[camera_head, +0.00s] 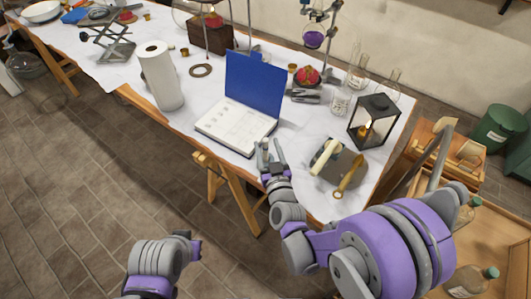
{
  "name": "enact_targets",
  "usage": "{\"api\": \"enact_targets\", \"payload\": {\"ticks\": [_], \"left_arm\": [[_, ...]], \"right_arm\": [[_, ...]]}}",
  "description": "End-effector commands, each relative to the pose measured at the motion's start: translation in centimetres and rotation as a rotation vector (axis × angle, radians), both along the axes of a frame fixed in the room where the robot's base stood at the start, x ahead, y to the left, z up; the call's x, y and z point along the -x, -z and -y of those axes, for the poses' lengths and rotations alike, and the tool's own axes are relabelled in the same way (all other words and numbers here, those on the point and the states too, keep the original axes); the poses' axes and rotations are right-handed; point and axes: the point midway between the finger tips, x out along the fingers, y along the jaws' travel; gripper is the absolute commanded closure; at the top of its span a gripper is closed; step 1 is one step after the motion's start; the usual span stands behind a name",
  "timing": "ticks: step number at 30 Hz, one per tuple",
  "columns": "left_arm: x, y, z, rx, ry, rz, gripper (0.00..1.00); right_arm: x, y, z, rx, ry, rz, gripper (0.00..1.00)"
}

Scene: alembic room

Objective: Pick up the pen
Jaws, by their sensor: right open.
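I cannot make out a pen clearly. An open book or binder (234,127) with a blue raised cover (254,84) lies on the white-covered table (210,70), near its front edge. My right gripper (270,150) is open at the table's front edge, just in front of the book's right corner, with nothing visible between its fingers. My left arm's end (190,245) is low at the bottom of the view, over the floor and away from the table. Its fingers do not show clearly.
A white paper roll (161,77) stands left of the book. Right of my right gripper lie a cream-handled tool (325,157) and a brass tool (350,176). A black lantern (374,121) stands behind them. Glassware stands at the back. Wooden crates are at the right.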

Motion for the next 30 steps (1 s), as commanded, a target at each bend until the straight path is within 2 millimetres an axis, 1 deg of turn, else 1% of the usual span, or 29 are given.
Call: {"api": "enact_targets", "payload": {"ticks": [5,9,12,16,17,21,26,27,30], "left_arm": [[-0.1,-0.7,0.0,0.000,0.000,0.002,1.00],[-0.1,-1.0,0.0,0.000,0.000,0.003,1.00],[-0.1,-1.0,0.0,0.000,0.000,0.003,1.00],[-0.1,-0.9,0.0,0.000,0.000,0.003,1.00],[-0.1,-0.9,0.0,0.000,0.000,0.003,1.00],[-0.1,-0.9,0.0,0.000,0.000,0.003,1.00],[-0.1,-0.9,0.0,0.000,0.000,0.003,1.00],[-0.1,-0.9,0.0,0.000,0.000,0.003,1.00],[-0.1,-0.9,0.0,0.000,0.000,0.003,1.00]], "right_arm": [[-2.3,-0.6,-0.8,0.000,0.000,0.000,0.41],[-4.2,-0.6,-1.2,0.001,0.000,0.000,0.41],[-4.6,-0.6,-1.3,0.001,0.000,0.000,0.41],[-4.5,-0.5,-1.3,0.000,0.000,0.000,0.41],[-4.5,-0.5,-1.3,0.000,0.000,0.000,0.42],[-4.5,-0.5,-1.3,0.000,0.000,0.000,0.68],[-4.5,-0.5,-1.3,0.000,0.000,0.000,0.96],[-4.5,-0.5,-1.3,0.000,0.000,0.000,1.00],[-4.5,-0.5,-1.3,0.000,0.000,0.000,1.00]]}}
